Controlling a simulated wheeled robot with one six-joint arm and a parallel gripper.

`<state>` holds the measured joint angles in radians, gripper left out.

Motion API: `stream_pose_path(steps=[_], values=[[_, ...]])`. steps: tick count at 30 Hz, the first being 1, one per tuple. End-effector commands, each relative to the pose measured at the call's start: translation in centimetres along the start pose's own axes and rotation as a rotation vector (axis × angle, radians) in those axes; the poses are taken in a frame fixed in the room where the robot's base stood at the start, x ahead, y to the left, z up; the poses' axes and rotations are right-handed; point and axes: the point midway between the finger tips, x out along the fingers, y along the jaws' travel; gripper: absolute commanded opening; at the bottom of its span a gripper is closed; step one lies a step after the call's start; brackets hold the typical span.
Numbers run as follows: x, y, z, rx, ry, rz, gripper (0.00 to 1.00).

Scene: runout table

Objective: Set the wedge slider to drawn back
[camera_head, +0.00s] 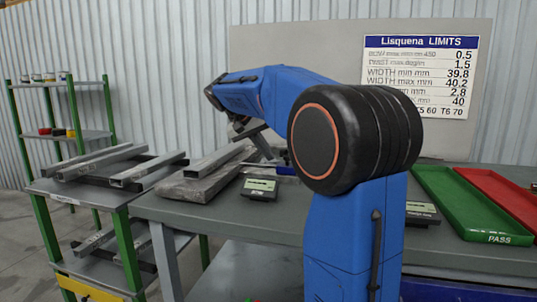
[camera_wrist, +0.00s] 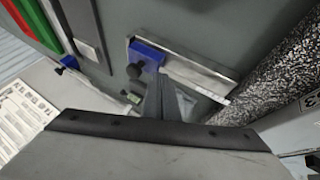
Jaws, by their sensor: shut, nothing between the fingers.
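In the wrist view, a blue block (camera_wrist: 147,52) with a black knob sits at the left end of a flat metal bar (camera_wrist: 195,72); it may be the wedge slider, but I cannot tell its setting. My gripper (camera_wrist: 165,85) is shut and empty, its fingertips close below the block and bar; whether they touch is unclear. In the head view, a small blue part (camera_head: 286,170) shows on the table beside the black arm joint. My gripper is mostly hidden behind the arm there.
A granite slab (camera_head: 190,188) lies on the table (camera_head: 265,226), with a small gauge (camera_head: 260,188) beside it. A green tray (camera_head: 465,205) and a red tray (camera_head: 505,195) lie at right. A shelf rack (camera_head: 75,184) with metal bars stands left. A limits board (camera_head: 420,75) stands behind.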

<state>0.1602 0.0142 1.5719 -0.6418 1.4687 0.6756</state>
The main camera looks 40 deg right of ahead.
Motion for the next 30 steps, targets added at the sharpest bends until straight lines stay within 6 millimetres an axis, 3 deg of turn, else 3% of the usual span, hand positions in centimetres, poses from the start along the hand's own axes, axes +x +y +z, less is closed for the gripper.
stream_pose_path(steps=[18, 30], values=[[-9.1, -0.4, -0.3, -0.001, 0.003, -0.003, 0.00], [-10.1, -0.3, -0.2, 0.000, 0.003, -0.003, 0.00]])
